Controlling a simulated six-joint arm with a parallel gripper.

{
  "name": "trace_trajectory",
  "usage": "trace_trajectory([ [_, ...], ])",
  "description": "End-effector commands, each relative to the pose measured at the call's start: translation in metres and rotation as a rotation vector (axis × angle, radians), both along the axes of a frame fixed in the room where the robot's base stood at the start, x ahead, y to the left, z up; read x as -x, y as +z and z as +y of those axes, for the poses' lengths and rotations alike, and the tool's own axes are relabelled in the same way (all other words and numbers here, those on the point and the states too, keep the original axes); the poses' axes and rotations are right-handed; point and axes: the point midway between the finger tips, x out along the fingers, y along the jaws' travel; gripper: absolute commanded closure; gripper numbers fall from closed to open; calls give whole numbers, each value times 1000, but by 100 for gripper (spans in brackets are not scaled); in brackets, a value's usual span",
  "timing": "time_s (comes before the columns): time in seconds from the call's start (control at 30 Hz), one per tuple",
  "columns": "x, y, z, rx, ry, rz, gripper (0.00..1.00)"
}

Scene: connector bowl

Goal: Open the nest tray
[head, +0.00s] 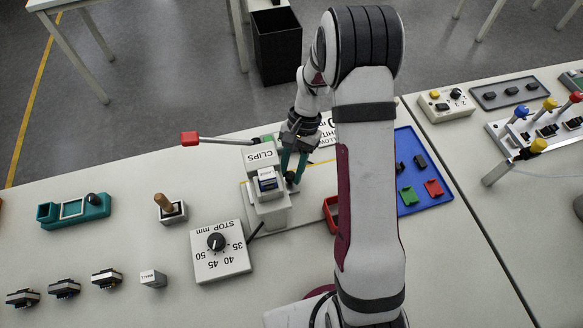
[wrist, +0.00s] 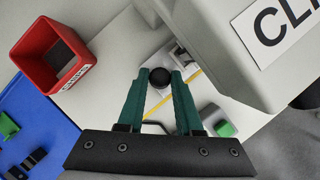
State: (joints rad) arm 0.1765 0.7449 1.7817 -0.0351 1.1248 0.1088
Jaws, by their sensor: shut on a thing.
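My gripper (head: 291,176) is at the right side of the white machine (head: 266,200) labelled CLIPS, pointing down. In the wrist view, the two teal fingers of my gripper (wrist: 160,82) are shut on a round black knob (wrist: 160,76). A small pale part with metal on it (wrist: 181,54) lies just beyond the knob, beside the machine body; it looks like the nest tray, but the fingers and the machine hide much of it. I cannot tell how far open it is.
A red-handled lever (head: 190,138) sticks out left of the machine. A red bin (wrist: 42,62) and a blue tray (head: 437,197) with coloured parts are to the right. A STOP mm dial box (head: 232,262) stands in front. A green button (wrist: 225,129) is near my gripper.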

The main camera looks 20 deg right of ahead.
Motion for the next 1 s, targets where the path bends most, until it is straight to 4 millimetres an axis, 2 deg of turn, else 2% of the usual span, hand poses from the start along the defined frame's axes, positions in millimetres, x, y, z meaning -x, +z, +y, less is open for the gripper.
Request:
trace_trajectory([
  [0.17, 0, 1, 0, 0, -1, 0, 100],
  [0.27, -1, 1, -8, -1, -5, -1, 100],
  [0.37, -1, 1, -30, 0, -7, -2, 100],
  [0.6, -2, 0, -99, 1, -6, -3, 100],
  [0.7, -2, 1, -119, 1, -3, -4, 100],
  [0.83, -1, 0, -134, 1, -2, -3, 100],
  [1.0, -1, 1, -137, 1, 1, -3, 100],
])
